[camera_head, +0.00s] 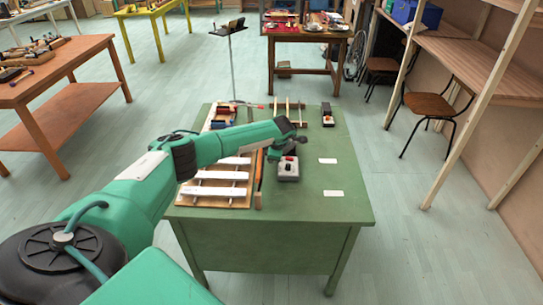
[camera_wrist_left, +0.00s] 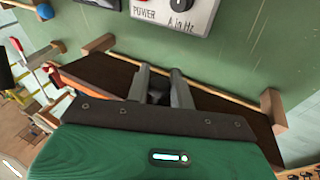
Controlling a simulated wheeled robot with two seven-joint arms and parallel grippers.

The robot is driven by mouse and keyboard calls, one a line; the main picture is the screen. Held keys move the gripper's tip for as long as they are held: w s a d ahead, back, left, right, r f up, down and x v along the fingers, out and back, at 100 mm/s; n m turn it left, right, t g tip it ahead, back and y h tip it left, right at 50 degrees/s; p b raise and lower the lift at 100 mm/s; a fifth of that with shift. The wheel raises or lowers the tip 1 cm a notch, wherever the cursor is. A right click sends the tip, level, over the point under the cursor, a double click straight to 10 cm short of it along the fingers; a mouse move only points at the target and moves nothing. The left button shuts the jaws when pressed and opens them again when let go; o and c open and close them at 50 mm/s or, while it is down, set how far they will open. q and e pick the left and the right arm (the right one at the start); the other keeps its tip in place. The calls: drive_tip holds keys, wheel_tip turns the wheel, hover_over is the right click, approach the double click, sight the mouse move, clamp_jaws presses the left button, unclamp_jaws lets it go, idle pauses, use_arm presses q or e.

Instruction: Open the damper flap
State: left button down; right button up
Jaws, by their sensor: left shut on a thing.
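The damper flap appears to be the long dark brown board (camera_wrist_left: 225,108) with an orange strip along its far part. It lies along a thin wooden rod between two small wooden blocks. In the head view it is a narrow strip (camera_head: 258,183) beside the white bars. My left gripper (camera_wrist_left: 163,90) is shut on a dark part near the middle of the flap. The hand hides the flap's lower edge, and I cannot tell how far it is tilted. My left arm hides the flap's far part in the head view. My right gripper is not in view.
A black box (camera_head: 328,115) stands farther back. The desk's front right is clear.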

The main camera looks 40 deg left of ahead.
use_arm(q)
drive_tip(key=c, duration=1.3)
unclamp_jaws()
drive_tip(key=shift+f, duration=0.1)
drive_tip(key=shift+o, duration=0.2)
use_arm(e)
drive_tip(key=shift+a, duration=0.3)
use_arm(q)
drive_tip(key=b+v, duration=0.2)
drive_tip(key=v, duration=1.1)
drive_tip(key=shift+d+r+b, duration=0.2)
drive_tip(key=shift+r+b, duration=0.1)
drive_tip(key=shift+r, duration=0.05)
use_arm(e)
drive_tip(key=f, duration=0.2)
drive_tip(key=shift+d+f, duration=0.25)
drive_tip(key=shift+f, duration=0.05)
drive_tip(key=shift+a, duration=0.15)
